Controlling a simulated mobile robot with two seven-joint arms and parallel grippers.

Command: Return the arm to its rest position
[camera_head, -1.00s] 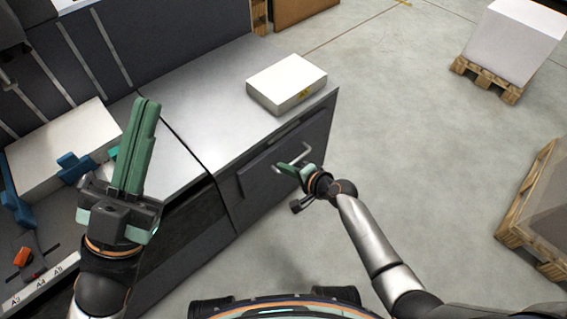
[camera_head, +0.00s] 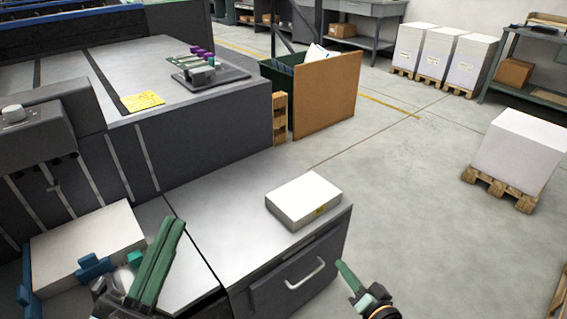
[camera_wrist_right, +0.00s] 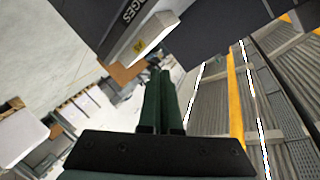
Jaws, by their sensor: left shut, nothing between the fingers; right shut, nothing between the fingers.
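My left gripper (camera_head: 162,265) is at the lower left of the head view, its green fingers together and empty, in front of the metal counter. My right gripper (camera_head: 347,275) is at the lower right of the head view, beside the drawer front and apart from its handle (camera_head: 305,273). In the right wrist view its two green fingers (camera_wrist_right: 161,100) lie side by side, shut with nothing between them. The drawer (camera_head: 290,275) looks closed.
A white box (camera_head: 304,200) with a yellow label sits on the metal counter (camera_head: 240,190). A white paper stack (camera_head: 85,245) lies at left by blue clamps (camera_head: 93,267). A pallet with a white stack (camera_head: 517,155) stands at right. The floor (camera_head: 400,170) between is clear.

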